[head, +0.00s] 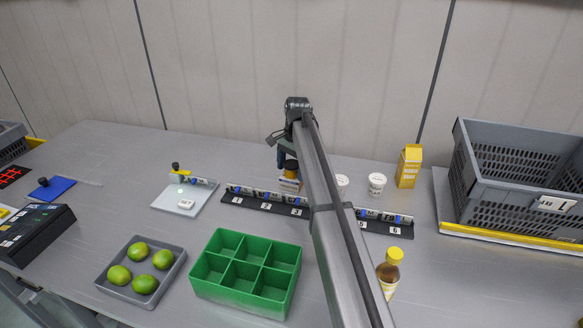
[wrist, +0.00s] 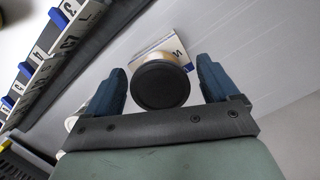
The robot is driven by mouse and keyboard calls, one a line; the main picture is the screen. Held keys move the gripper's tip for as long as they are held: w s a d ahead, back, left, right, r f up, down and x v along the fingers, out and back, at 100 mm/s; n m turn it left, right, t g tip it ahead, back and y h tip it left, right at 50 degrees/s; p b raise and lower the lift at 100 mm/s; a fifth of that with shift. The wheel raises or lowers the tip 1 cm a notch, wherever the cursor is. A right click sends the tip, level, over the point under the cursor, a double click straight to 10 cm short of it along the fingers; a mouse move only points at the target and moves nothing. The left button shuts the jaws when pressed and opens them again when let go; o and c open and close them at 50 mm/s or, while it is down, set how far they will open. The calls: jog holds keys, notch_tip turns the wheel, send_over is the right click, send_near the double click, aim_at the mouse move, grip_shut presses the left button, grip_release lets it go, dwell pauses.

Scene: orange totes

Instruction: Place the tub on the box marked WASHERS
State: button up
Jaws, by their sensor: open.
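A tub with a round black lid (wrist: 160,85) and a gold-yellow side sits between the fingers of my gripper (wrist: 162,80) in the wrist view. The fingers are open, with a gap on each side of the lid. In the head view the tub's yellow side (head: 291,173) shows just above a small white box (head: 289,185), beside my gripper (head: 286,158). The box also shows partly behind the tub in the wrist view (wrist: 177,46), with only a scrap of lettering visible. The tub seems to stand on it, but the contact is hidden. I cannot read WASHERS.
A black numbered label rail (head: 243,200) runs in front, partly behind my arm. Two white cups (head: 377,184) (head: 342,182) and a yellow carton (head: 410,166) stand right. A green divided tray (head: 240,296), a bottle (head: 389,272) and a grey crate (head: 520,150) are around.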

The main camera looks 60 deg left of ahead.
aim_at(295, 162)
jog(key=shift+r, duration=0.1)
notch_tip(295, 162, up, 12)
jog(key=w, duration=0.1)
jog(key=shift+w+a, duration=0.2)
dwell(0.3)
